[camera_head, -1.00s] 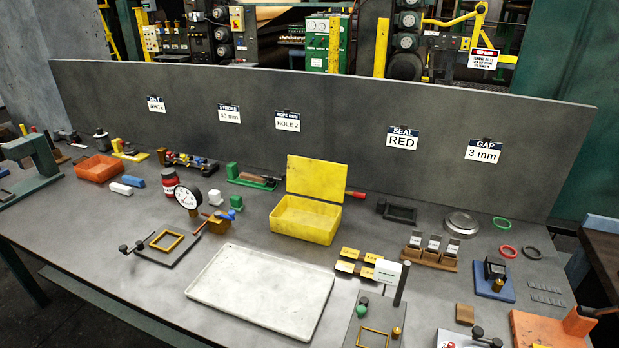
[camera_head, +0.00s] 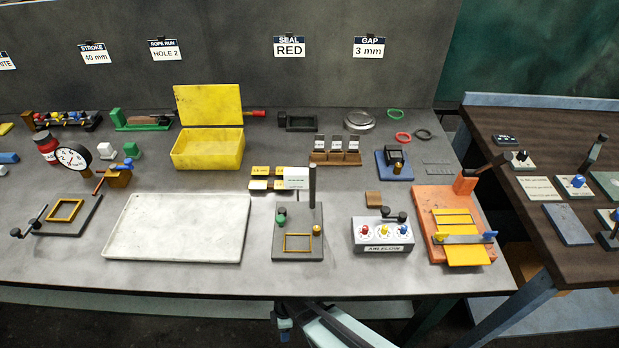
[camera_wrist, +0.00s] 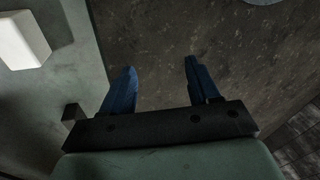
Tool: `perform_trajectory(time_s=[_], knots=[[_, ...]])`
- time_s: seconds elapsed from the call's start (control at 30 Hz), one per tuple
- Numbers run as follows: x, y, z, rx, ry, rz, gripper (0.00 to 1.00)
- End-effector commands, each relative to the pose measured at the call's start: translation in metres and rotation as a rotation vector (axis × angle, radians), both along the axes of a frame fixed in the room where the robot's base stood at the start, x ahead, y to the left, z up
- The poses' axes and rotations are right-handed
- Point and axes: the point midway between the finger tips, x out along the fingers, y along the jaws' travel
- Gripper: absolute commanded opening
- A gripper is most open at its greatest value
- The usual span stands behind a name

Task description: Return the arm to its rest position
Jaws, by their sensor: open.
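My gripper (camera_wrist: 158,72) shows in the wrist view with its two blue fingers spread apart and nothing between them. Behind the fingers is a dark, speckled surface that I cannot identify for sure. In the head view my gripper does not show; part of my arm shows low in the picture, below the front edge of the grey workbench (camera_head: 180,275). The arm part is apart from the things on the bench top.
The bench holds a white tray (camera_head: 178,228), an open yellow box (camera_head: 207,150), an airflow panel (camera_head: 383,234) and an orange fixture (camera_head: 430,205) near the right end. A brown table (camera_head: 520,215) stands to the right. In the wrist view, a white block (camera_wrist: 22,40) is at upper left.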

Motion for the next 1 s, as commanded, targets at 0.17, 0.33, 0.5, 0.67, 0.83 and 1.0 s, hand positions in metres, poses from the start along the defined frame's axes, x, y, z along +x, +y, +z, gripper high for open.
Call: perform_trajectory(time_s=[0.17,0.33,0.5,0.67,0.83,1.0], knots=[[-0.011,-0.055,0.007,-0.059,0.042,-0.153,0.61],[-0.026,-0.103,0.017,-0.14,0.094,-0.361,0.61],[-0.047,-0.15,0.033,-0.252,0.151,-0.633,0.61],[-0.074,-0.192,0.053,-0.387,0.208,-0.933,0.61],[-0.107,-0.231,0.076,-0.547,0.264,-1.255,0.61],[-0.132,-0.255,0.092,-0.677,0.299,-1.49,0.61]])
